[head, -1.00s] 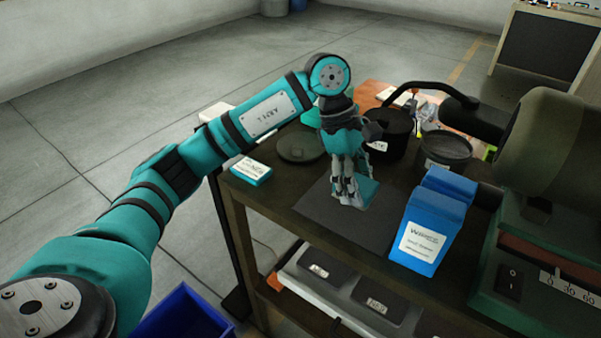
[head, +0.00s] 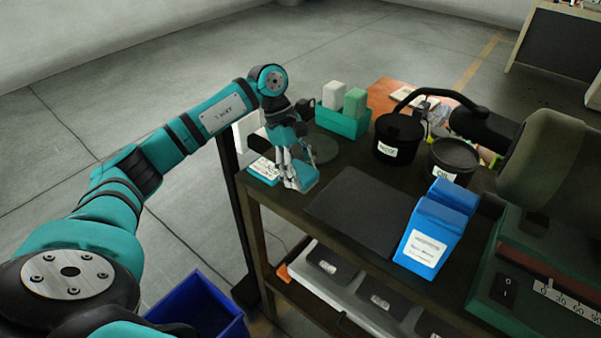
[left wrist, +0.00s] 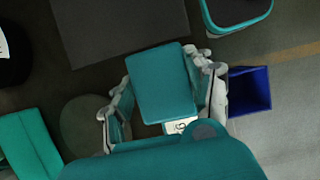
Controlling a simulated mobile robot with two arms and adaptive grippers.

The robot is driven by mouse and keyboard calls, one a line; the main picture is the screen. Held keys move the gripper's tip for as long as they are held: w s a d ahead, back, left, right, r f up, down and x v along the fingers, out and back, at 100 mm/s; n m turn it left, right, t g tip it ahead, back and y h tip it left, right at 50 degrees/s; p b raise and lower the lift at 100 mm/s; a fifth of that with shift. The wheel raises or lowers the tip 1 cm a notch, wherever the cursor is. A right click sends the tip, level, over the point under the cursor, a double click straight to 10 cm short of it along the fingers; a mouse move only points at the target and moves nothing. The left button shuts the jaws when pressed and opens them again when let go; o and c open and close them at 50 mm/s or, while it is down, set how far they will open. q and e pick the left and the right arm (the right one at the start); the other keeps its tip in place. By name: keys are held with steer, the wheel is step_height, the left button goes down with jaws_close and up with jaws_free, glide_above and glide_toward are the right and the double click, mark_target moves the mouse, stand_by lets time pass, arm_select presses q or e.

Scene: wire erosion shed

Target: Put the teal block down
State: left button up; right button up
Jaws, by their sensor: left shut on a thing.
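My left gripper (head: 294,180) is shut on the teal block (head: 306,177), near the left end of the dark bench. In the left wrist view the teal block (left wrist: 161,83) lies between the two grey fingers, its broad face to the camera. The block appears to be held above the bench top, but its exact height is hard to tell. A bare black mat (head: 365,212) lies to the right of the gripper. My right gripper is not in view.
Close by are a small teal labelled box (head: 263,171), a dark round lid (head: 323,150) and a teal tray (head: 342,122) with white and green blocks. Black pots (head: 397,137) stand behind the mat, a blue box (head: 433,232) right of it. A blue bin (head: 203,308) is on the floor.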

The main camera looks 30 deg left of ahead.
arm_select(q)
step_height(320, 180, down, 2)
steer(key=shift+p, duration=0.3)
steer(key=shift+f, duration=0.1)
steer(key=o, duration=1)
steer(key=shift+f, duration=0.1)
steer(key=o, duration=0.5)
steer(key=shift+c, duration=0.2)
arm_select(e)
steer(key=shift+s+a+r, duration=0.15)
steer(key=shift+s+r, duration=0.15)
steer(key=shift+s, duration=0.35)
